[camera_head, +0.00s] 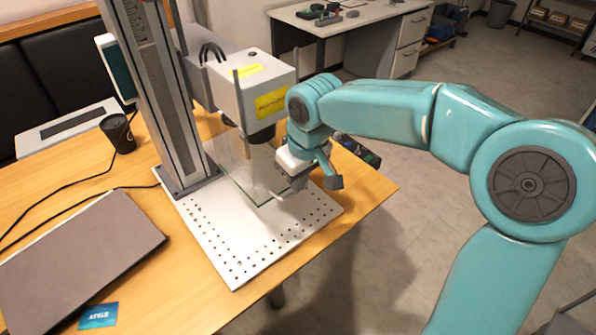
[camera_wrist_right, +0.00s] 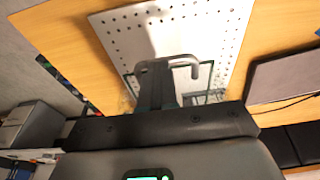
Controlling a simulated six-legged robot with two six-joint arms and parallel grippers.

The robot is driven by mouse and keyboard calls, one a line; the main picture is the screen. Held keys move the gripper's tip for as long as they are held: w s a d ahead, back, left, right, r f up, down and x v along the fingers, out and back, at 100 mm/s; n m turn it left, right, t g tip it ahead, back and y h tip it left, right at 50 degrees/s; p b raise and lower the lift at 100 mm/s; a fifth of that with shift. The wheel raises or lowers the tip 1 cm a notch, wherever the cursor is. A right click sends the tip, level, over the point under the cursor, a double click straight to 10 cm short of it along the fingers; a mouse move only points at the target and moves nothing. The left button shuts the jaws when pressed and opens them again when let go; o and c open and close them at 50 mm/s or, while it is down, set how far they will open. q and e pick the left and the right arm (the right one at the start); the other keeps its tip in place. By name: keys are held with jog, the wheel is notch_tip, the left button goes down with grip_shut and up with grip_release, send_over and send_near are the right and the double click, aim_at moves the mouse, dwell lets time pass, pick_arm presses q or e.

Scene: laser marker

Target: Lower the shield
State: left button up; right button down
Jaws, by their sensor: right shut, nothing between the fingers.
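The laser marker's shield (camera_head: 240,172) is a clear panel below the marker head (camera_head: 254,88), its lower edge close above the perforated base plate (camera_head: 235,268). My right gripper (camera_head: 283,192) is shut and empty at the shield's right side. In the right wrist view, the shut fingers of my gripper (camera_wrist_right: 158,78) point toward the perforated plate (camera_wrist_right: 120,22). A pale hooked piece shows beside them, and part of the clear shield (camera_wrist_right: 212,97) shows behind. I cannot tell whether the fingers touch the shield. My left gripper is not in view.
The marker's column (camera_head: 165,110) rises behind the plate. A closed laptop (camera_head: 80,255), a blue card (camera_head: 98,316) and a black cup (camera_head: 118,132) are on the wooden table to the left. Small dark items (camera_head: 358,150) lie near the table's right edge, with open floor beyond.

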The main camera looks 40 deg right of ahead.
pick_arm(q)
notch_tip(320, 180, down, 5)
jog(key=b, duration=0.3)
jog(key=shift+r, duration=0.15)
pick_arm(e)
notch_tip(320, 180, down, 7)
jog(key=shift+r, duration=0.2)
jog(key=shift+s+f, duration=0.1)
jog(key=shift+s, duration=0.05)
